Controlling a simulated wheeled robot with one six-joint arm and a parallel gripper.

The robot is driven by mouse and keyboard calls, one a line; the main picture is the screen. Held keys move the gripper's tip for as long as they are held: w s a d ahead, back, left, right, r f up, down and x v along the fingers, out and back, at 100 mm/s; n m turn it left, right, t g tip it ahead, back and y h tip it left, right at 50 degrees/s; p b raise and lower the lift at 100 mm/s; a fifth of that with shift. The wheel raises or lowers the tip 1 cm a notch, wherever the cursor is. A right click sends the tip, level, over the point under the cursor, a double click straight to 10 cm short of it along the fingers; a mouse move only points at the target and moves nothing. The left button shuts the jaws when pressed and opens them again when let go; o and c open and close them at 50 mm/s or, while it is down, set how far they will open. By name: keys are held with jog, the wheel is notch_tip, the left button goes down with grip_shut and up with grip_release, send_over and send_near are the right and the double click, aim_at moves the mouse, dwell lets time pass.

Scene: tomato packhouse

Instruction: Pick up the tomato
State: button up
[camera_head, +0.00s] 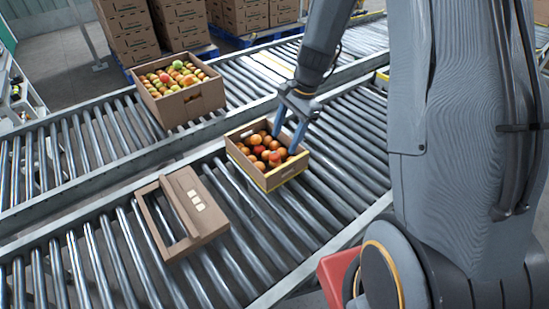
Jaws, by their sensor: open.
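Several orange-red tomatoes (266,151) lie in a small cardboard box (282,178) with a yellow lower edge, on the near roller conveyor. My gripper (288,138) is open and points down over the right back part of this box. Its two blue-grey fingers reach down to about the tomatoes, one on the inner back side and one nearer the right wall. I cannot tell whether a finger touches a tomato. No tomato is clearly between the fingers. A larger cardboard box (190,106) on the far conveyor holds several red, green and orange tomatoes (172,77).
An empty-looking cardboard frame with a panel (196,205) lies on the near roller conveyor (255,235), left of the small box. A metal rail (120,178) separates the two conveyors. Stacked cartons (180,22) stand behind. Rollers right of the small box are clear.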

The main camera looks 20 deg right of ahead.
aim_at(276, 153)
jog(key=shift+w+a+f+m+t+y+p, duration=0.2)
jog(key=shift+w+f+m, duration=1.15)
jog(key=shift+f, duration=1.3)
jog(key=shift+w+d+f+m+t+y, duration=0.2)
jog(key=shift+w+f+m, duration=0.7)
jog(key=shift+w+f, duration=1.35)
jog(key=shift+w+a+f+m+y+p, duration=0.1)
jog(key=shift+w+f+m+y, duration=0.2)
jog(key=shift+w+f+m, duration=1.8)
jog(key=shift+s+f+n, duration=0.95)
jog(key=shift+s+f, duration=0.05)
jog(key=shift+s, duration=0.1)
jog(key=c, duration=0.8)
